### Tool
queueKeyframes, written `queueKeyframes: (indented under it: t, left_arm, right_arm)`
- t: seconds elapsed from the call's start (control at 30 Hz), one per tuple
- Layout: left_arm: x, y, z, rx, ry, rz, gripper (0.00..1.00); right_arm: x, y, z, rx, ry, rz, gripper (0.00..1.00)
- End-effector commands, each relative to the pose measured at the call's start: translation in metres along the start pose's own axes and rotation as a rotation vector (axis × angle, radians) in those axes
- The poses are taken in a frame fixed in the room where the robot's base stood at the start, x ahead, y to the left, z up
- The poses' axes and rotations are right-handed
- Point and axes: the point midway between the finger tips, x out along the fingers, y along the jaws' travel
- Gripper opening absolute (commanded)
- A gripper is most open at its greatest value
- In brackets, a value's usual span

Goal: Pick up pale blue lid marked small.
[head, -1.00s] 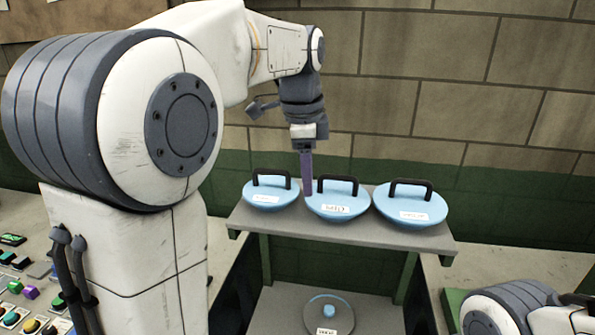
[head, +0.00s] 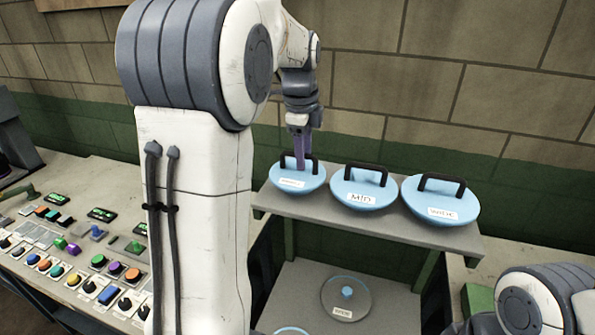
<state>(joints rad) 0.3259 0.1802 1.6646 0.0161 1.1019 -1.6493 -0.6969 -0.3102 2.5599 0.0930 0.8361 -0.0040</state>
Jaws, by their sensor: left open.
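Three pale blue lids with black bar handles sit in a row on a grey shelf (head: 385,231). The left lid (head: 286,178) is the smallest, and its white label is too small to read. The middle lid (head: 352,196) has a label that looks like MID or MIN. My left gripper (head: 300,160), with purple fingers, points down at the left lid's handle and is open. The fingers overlap the handle in the picture; I cannot tell whether they touch it. My right gripper is out of view.
A panel of coloured buttons (head: 85,265) lies at left. A brick wall stands close behind the shelf.

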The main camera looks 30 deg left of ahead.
Motion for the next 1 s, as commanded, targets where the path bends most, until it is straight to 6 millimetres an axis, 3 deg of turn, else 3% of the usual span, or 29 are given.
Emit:
queueKeyframes:
  t: [0.1, 0.33, 0.37, 0.4, 0.5, 1.0]
  left_arm:
    - [0.0111, 0.0004, 0.0007, -0.001, 0.000, 0.002, 0.51]
    - [0.0138, 0.0001, 0.0005, -0.001, 0.000, -0.001, 0.51]
    - [0.0138, 0.0001, 0.0005, -0.001, 0.000, -0.001, 0.48]
    - [0.0137, 0.0001, 0.0005, 0.000, 0.000, -0.001, 0.32]
    - [0.0136, 0.0001, 0.0005, 0.000, 0.000, -0.001, 0.00]
    - [0.0131, 0.0000, 0.0004, 0.000, 0.000, -0.002, 0.00]
  right_arm:
    - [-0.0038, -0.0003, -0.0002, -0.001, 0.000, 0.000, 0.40]
    - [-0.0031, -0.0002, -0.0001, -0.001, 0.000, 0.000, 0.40]
    - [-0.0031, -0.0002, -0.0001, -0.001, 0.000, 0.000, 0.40]
    - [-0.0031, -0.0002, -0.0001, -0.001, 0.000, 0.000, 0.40]
    - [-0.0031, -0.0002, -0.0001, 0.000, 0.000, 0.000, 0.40]
    - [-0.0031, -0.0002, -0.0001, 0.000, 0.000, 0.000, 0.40]
